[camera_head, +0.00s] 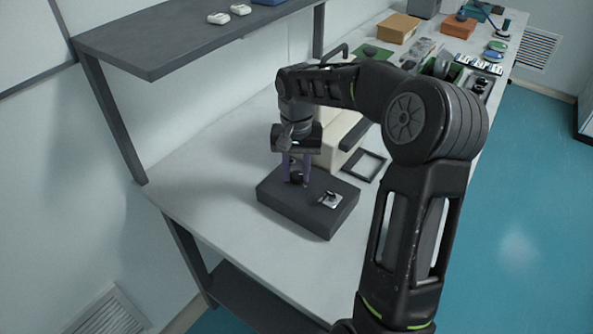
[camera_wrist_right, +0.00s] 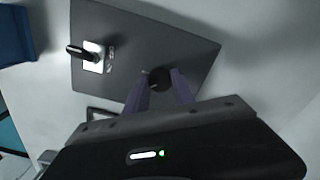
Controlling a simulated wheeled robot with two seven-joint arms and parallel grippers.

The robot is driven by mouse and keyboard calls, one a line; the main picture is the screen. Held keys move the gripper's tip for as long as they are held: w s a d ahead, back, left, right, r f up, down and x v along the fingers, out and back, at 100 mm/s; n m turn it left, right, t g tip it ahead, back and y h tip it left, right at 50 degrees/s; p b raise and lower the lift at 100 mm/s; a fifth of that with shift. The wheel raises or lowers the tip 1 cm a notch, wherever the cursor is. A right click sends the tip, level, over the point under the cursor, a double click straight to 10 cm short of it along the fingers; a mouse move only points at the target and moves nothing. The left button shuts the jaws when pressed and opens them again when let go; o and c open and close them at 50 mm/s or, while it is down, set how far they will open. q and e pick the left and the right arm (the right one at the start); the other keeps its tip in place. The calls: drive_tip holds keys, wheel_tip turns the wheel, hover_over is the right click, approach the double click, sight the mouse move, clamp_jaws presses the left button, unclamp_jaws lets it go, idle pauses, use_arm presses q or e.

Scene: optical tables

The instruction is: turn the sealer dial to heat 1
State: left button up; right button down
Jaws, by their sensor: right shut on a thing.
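The sealer is a dark flat box (camera_head: 275,197) on the white table, also seen in the right wrist view (camera_wrist_right: 195,45). Its round black dial (camera_wrist_right: 159,78) sits between the fingertips of my right gripper (camera_wrist_right: 158,84), whose purple fingers are shut on it. In the head view my right gripper (camera_head: 297,180) points straight down onto the dial, which is mostly hidden there by the fingers. A silver plate with a black lever (camera_head: 331,199) is on the box's top, apart from the gripper; it shows in the right wrist view (camera_wrist_right: 93,55). The dial's marking cannot be read. My left gripper is not in view.
A cream-coloured block (camera_head: 343,128) and a dark square frame (camera_head: 363,165) stand behind the box. A dark shelf (camera_head: 180,40) hangs above the table at the left. Cardboard and orange boxes sit farther back. The table's front left is clear.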

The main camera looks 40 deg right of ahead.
drive_tip(key=n, duration=0.3)
drive_tip(key=shift+n, duration=0.4)
drive_tip(key=n, duration=0.3)
drive_tip(key=shift+n, duration=0.3)
drive_tip(key=n+p, duration=0.1)
drive_tip(key=n, duration=0.5)
drive_tip(key=shift+r, duration=0.1)
drive_tip(key=n+p, duration=0.1)
drive_tip(key=n, duration=0.6)
drive_tip(key=shift+n, duration=0.3)
drive_tip(key=n, duration=0.6)
drive_tip(key=shift+w+n+p, duration=0.1)
drive_tip(key=shift+n+p, duration=0.2)
drive_tip(key=shift+p, duration=0.1)
drive_tip(key=c, duration=1.1)
unclamp_jaws()
drive_tip(key=shift+o, duration=0.2)
